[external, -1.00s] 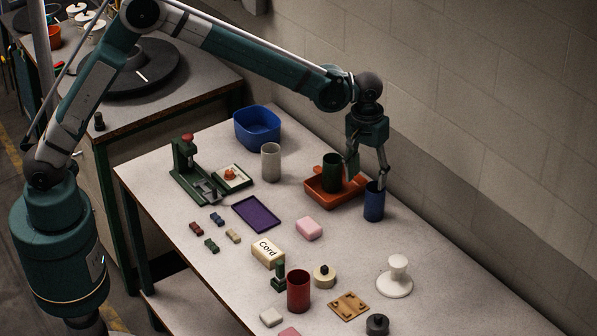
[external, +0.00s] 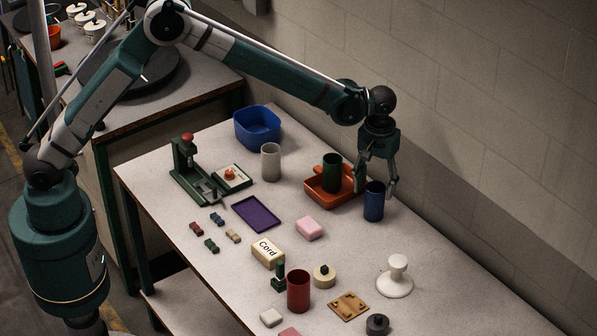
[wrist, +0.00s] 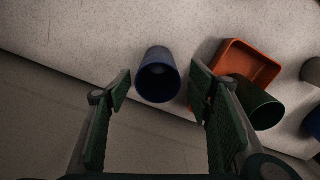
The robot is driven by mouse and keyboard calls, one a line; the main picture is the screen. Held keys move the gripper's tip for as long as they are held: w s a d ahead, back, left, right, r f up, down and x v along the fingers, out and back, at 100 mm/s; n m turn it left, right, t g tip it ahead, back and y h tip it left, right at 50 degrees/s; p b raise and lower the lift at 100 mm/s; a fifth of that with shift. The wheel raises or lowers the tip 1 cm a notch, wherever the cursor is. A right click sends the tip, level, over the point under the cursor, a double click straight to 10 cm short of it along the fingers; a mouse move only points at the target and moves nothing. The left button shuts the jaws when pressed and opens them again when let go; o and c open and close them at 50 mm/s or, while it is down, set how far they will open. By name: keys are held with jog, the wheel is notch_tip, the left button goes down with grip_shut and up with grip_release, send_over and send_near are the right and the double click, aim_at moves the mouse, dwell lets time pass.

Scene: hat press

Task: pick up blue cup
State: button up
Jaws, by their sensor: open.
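The blue cup (external: 374,202) stands upright on the table, just right of the orange tray. In the wrist view the blue cup (wrist: 158,76) shows its open rim and lies between and slightly beyond the two fingertips.
An orange tray (external: 318,199) holds a green cup (external: 332,173) close to the left finger; the tray (wrist: 270,70) also shows in the wrist view. A block wall (external: 480,150) runs behind the table. A white stand (external: 395,278) and red cup (external: 298,291) are nearer the front.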

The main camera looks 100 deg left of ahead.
aim_at(374, 205)
jog(key=shift+f, duration=1.15)
jog(key=shift+w+f, duration=0.15)
jog(key=shift+f, duration=2.5)
jog(key=c, duration=1)
